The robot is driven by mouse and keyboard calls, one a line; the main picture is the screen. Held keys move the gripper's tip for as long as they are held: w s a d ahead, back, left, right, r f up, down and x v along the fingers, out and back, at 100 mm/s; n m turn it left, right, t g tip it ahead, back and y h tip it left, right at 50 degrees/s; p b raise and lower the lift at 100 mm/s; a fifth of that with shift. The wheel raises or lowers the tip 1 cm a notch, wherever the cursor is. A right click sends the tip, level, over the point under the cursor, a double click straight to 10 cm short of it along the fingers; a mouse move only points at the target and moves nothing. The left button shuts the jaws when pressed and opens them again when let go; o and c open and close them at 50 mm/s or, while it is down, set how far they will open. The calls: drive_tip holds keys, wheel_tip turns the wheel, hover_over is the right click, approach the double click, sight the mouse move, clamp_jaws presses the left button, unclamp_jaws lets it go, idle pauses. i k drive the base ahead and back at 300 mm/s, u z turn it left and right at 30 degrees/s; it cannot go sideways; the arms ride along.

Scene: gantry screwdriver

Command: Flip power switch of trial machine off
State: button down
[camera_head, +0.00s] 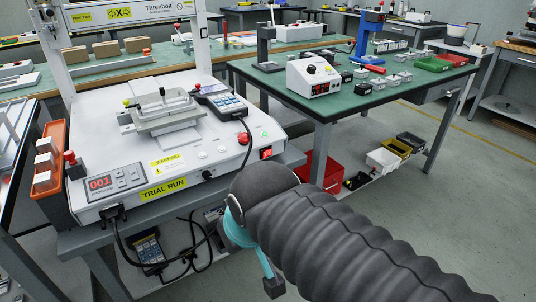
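The trial machine (205,130) is a white gantry unit with a yellow TRIAL RUN label, standing on a bench at the left. A red power switch (266,153) is on its front face near the right corner; its position is too small to read. A green-lit button (264,135) is on the top just above it. The red display (101,184) reads 001, so the machine appears powered. My arm in a black ribbed sleeve comes from the lower right and bends just in front of the switch. My gripper's fingers cannot be made out; the sleeve hides most of the arm's end.
A red-topped knob (73,164) stands at the machine's left front corner. A green workbench (345,105) with a white control box (313,76) stands behind right. The floor at the right is clear.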

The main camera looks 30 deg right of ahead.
sight(267, 152)
drive_tip(key=z, duration=2.2)
drive_tip(key=k, duration=0.65)
drive_tip(key=u, duration=1.55)
